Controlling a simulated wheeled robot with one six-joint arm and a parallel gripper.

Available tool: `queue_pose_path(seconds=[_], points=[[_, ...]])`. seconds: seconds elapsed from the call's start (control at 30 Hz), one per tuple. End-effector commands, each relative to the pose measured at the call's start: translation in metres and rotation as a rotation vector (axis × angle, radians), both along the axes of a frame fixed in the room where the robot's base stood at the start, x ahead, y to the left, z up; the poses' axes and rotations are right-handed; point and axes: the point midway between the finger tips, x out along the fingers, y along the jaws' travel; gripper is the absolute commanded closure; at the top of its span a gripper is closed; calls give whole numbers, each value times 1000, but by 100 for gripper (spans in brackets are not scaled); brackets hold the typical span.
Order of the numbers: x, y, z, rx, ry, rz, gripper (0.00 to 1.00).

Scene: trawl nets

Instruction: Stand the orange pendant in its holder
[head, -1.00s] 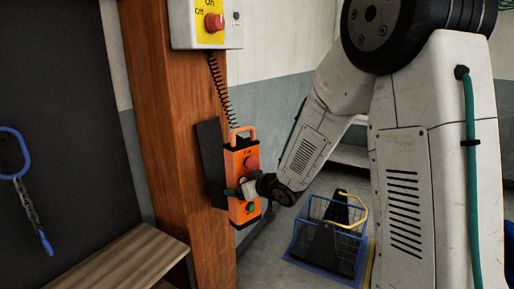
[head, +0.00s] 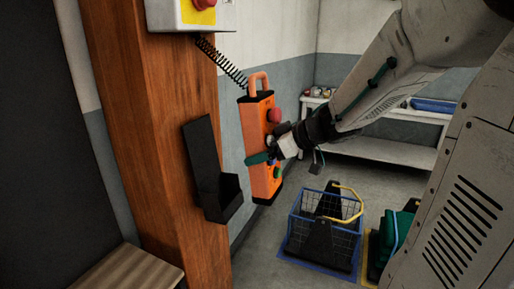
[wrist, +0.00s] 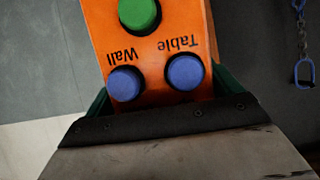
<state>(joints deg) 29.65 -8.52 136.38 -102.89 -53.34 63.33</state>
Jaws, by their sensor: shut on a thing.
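The orange pendant (head: 262,130) has a loop handle on top, a red button and a coiled cord. My gripper (head: 268,155) is shut around its middle and holds it in the air, slightly tilted. The black holder (head: 213,172), a back plate with a pocket at its bottom, is fixed to the wooden post. The holder is empty, left of the pendant and apart from it. In the wrist view the pendant (wrist: 152,52) shows a green button and two blue buttons marked Wall and Table, between the green fingers.
The wooden post (head: 155,130) carries a control box (head: 190,14), from which the cord hangs. A blue wire basket (head: 322,232) stands on the floor below right. A bench (head: 385,148) stands along the back wall. A wooden plank surface (head: 125,270) is at lower left.

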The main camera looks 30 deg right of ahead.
Motion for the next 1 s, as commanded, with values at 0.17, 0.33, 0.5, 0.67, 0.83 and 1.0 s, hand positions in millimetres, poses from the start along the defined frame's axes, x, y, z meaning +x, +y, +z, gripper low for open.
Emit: queue_pose_path(seconds=[0.17,0.33,0.5,0.67,0.83,1.0], points=[[7,12,-2,1,-3,13,56],[16,19,-6,0,-2,16,56],[25,25,-10,0,-2,14,56],[32,29,-13,2,-3,12,56],[40,34,-17,0,-2,11,56],[49,40,-21,0,-2,10,56]])
